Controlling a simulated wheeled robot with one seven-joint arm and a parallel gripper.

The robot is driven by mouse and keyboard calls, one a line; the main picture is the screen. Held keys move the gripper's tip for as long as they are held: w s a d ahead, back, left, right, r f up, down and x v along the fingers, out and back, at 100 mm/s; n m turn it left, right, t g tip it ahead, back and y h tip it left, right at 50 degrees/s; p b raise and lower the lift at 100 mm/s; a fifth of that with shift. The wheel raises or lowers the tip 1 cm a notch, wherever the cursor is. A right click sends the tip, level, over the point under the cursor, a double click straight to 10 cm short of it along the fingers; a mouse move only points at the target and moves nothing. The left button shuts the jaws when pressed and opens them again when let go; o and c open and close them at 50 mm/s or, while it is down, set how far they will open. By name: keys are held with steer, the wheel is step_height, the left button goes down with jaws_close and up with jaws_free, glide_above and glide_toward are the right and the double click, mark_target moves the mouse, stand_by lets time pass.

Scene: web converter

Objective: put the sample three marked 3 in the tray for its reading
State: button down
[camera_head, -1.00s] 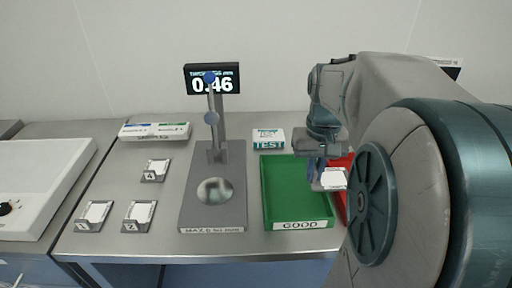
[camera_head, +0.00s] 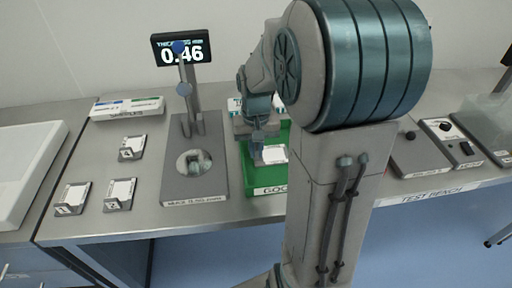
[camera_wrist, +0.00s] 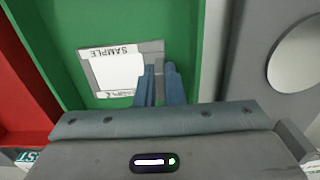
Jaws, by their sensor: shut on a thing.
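My gripper (camera_head: 260,147) is shut on a white sample card (camera_head: 274,154) in a grey holder. The card also shows in the wrist view (camera_wrist: 117,72), with SAMPLE upside down on its rim; its number is too small to read surely. The fingers (camera_wrist: 160,72) grip the holder at one side. The card is over the green GOOD tray (camera_head: 262,181); I cannot tell whether it touches the tray floor. The red tray (camera_wrist: 22,100) lies beside the green one and is hidden behind my arm in the head view. The thickness gauge display (camera_head: 182,49) reads 0.46.
The gauge base (camera_head: 194,187) stands left of the green tray. Sample holders marked 1 (camera_head: 72,197), 2 (camera_head: 120,194) and 4 (camera_head: 132,147) stand further left. A SAMPLES box (camera_head: 127,108) is behind them. Instruments (camera_head: 452,140) stand right of my arm.

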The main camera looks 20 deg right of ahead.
steer(key=shift+f, duration=0.25)
steer(key=c, duration=1.5)
jaws_free()
steer(key=shift+r, duration=0.1)
steer(key=shift+c, duration=0.2)
steer(key=shift+r, duration=0.1)
step_height(320, 180, up, 12)
steer(key=s+a+f+n+t, duration=0.1)
steer(key=s+a+f, duration=0.1)
steer(key=s+a, duration=0.2)
steer(key=s+a+f+n+t, duration=0.1)
steer(key=s+a+f+n, duration=0.1)
steer(key=s, duration=0.7)
steer(key=shift+a+f+t+p, duration=0.4)
steer(key=shift+a+f, duration=0.3)
steer(key=shift+a, duration=0.2)
